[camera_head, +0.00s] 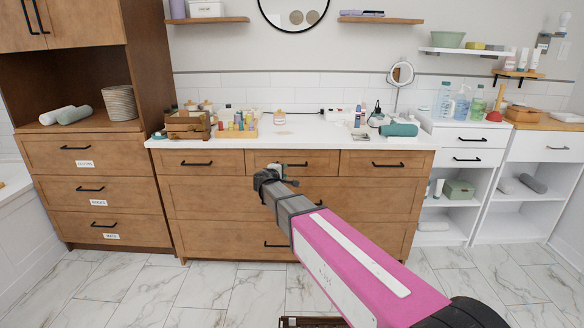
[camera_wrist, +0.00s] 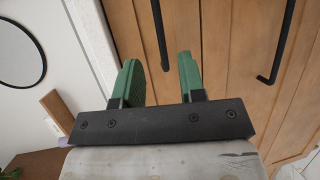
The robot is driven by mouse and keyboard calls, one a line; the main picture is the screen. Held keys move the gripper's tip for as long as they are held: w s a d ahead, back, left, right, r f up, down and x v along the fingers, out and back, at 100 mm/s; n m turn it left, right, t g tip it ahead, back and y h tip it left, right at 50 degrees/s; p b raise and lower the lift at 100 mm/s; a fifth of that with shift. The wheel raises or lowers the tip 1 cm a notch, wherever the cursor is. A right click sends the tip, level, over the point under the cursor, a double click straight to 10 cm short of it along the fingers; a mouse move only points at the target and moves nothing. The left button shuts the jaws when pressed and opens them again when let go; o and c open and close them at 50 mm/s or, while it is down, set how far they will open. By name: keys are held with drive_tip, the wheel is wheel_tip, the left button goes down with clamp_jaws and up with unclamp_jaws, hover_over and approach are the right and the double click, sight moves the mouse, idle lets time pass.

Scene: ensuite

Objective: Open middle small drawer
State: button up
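The middle small drawer (camera_head: 318,158) is in the top row of the wooden vanity, under the white counter, in the head view. It looks shut, with its front flush with its neighbours. Its black handle (camera_head: 298,165) is partly hidden behind my gripper. My gripper (camera_head: 277,172) appears in front of the drawer's lower left part; whether it touches the drawer cannot be told. In the wrist view my gripper (camera_wrist: 158,62) has two green fingers set apart with nothing between them. That view does not clearly show the middle drawer; it shows wooden doors (camera_wrist: 222,50) with black bar handles.
A left small drawer (camera_head: 199,163) and a right small drawer (camera_head: 386,164) flank the middle one, both shut. Large drawers (camera_head: 205,200) lie below. Bottles and boxes stand on the counter (camera_head: 310,133). The marble floor (camera_head: 215,285) before the vanity looks mostly clear.

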drive_tip(key=x, duration=1)
drive_tip(key=shift+w+d, duration=0.1)
drive_tip(key=shift+w, duration=0.35)
drive_tip(key=shift+s, duration=0.1)
clamp_jaws()
